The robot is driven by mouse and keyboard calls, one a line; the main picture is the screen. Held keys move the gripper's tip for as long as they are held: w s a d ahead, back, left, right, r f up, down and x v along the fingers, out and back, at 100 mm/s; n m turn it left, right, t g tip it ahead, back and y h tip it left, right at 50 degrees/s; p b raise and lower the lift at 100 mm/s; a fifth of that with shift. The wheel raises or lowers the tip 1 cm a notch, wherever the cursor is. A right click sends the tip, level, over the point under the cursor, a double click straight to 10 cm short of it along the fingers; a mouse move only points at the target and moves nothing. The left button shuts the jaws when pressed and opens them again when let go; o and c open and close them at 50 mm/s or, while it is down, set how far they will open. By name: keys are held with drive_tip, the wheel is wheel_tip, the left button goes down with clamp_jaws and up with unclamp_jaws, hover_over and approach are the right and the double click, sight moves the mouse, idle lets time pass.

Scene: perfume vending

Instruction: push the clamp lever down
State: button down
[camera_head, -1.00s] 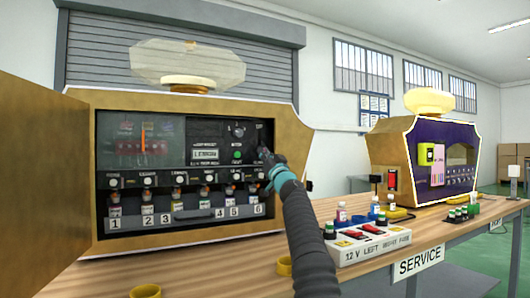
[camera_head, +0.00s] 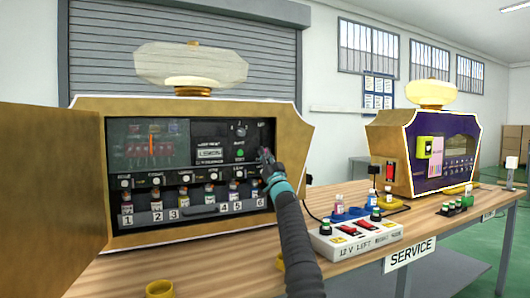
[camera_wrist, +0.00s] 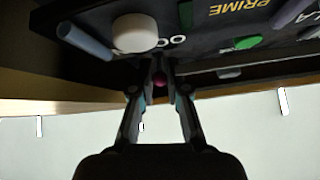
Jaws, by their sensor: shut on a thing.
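The clamp lever shows in the wrist view as a small dark red round knob (camera_wrist: 159,79) below the black panel. My gripper (camera_wrist: 159,76) has its two fingers on either side of this knob, shut on it. The rest of the lever is hidden by the fingers and shadow. In the head view my gripper (camera_head: 265,156) is at the right edge of the open gold machine's control panel (camera_head: 212,130). There the arm and gripper cover the lever, so its angle cannot be told.
A white knob (camera_wrist: 134,32) and a green button (camera_wrist: 243,43) are close by on the panel. The machine's door (camera_head: 50,190) stands open at the left. A power strip (camera_head: 355,238) and small bottles are on the wooden table right of my arm.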

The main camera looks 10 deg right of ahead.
drive_tip(key=c, duration=1.2)
unclamp_jaws()
drive_tip(key=shift+s, duration=0.15)
drive_tip(key=b, duration=0.3)
drive_tip(key=shift+d, duration=0.15)
